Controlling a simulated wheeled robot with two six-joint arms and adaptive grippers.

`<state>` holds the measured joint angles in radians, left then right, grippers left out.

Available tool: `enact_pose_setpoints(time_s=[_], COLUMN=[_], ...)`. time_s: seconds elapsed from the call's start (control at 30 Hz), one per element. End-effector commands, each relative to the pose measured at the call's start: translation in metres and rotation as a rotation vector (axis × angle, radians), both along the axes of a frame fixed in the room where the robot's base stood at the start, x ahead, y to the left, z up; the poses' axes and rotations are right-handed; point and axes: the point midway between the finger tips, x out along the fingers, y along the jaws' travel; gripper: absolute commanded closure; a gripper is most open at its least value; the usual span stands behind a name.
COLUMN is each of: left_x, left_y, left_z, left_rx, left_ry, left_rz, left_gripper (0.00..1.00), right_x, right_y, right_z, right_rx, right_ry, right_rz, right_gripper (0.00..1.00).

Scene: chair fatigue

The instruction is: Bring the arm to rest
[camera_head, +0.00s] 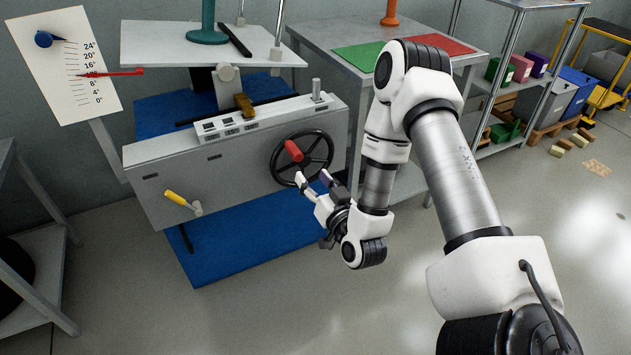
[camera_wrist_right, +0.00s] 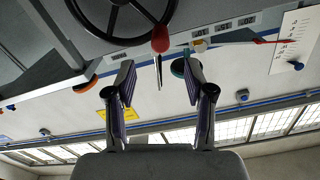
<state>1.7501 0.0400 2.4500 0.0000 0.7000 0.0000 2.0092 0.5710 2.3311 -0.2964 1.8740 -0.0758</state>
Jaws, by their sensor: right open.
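My right gripper (camera_head: 318,184) is open and empty in front of the grey machine (camera_head: 240,165). It is close to the black handwheel (camera_head: 303,158) with its red knob (camera_head: 293,150); I cannot tell whether it touches. In the right wrist view the two fingers stand apart (camera_wrist_right: 158,85), with the red knob (camera_wrist_right: 160,39) beyond them and free. The red pointer (camera_head: 118,72) lies across the white degree scale (camera_head: 62,92), between 16° and 8°. A yellow-handled lever (camera_head: 178,198) sits low on the machine's front. My left gripper is not in view.
A grey table (camera_head: 330,35) with green and red mats stands behind the handwheel. Shelving (camera_head: 500,50) with coloured boxes is at the right. A grey stand (camera_head: 35,290) is at lower left. The floor (camera_head: 350,315) in front of the machine is clear.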

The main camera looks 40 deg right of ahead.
Motion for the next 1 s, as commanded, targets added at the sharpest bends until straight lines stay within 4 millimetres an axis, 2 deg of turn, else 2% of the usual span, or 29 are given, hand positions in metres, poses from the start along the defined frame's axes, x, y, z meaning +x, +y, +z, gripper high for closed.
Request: enact_pose_setpoints(time_s=[0.13, 0.67, 0.77, 0.83, 0.87, 0.93, 1.0], left_x=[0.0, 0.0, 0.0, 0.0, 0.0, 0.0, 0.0], left_y=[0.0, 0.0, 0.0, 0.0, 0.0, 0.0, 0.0], left_z=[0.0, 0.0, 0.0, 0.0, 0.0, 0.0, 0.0], left_rx=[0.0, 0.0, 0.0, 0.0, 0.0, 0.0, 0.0], left_ry=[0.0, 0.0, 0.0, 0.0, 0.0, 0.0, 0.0], left_rz=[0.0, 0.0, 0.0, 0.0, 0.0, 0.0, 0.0], left_gripper=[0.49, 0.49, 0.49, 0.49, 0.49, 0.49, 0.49], right_x=[-0.01, -0.011, -0.012, -0.018, -0.024, -0.045, -0.076], right_y=[0.002, 0.003, 0.031, 0.064, 0.078, 0.109, 0.13], right_z=[0.0, -0.005, -0.023, -0.05, -0.068, -0.115, -0.157], right_rx=[0.001, -0.001, -0.03, -0.062, -0.071, -0.084, -0.089], right_ry=[0.0, 0.01, 0.062, 0.161, 0.232, 0.438, 0.65], right_rz=[0.0, 0.004, 0.077, 0.161, 0.201, 0.284, 0.35], right_gripper=[0.47, 0.47, 0.47, 0.47, 0.47, 0.47, 0.47])
